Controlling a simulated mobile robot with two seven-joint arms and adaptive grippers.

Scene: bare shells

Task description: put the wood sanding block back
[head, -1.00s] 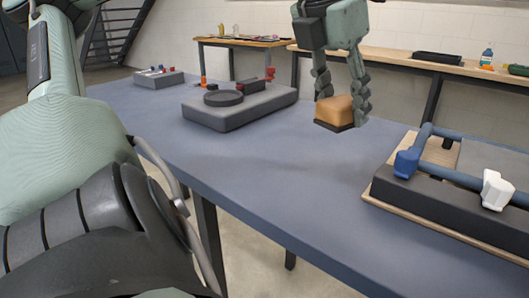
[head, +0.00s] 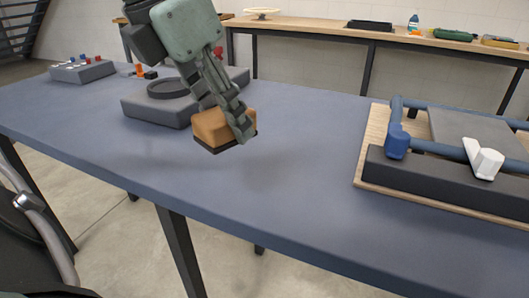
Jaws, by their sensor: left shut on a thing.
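My left gripper (head: 236,121) is shut on the wood sanding block (head: 212,124), an orange-brown block with a dark underside. It holds the block tilted, apparently a little above the blue-grey tabletop (head: 270,185), with a soft shadow below. The gripper partly hides a grey slab (head: 150,112) with a dark ring (head: 168,88) on top, just behind and left of the block. My right gripper is not in view.
At right, a wooden board (head: 376,148) carries a dark bar, blue rails, a blue clamp (head: 396,141) and a white clamp (head: 484,160). A small grey rack (head: 84,73) stands far left. The middle tabletop is clear. A wooden bench (head: 345,30) stands behind.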

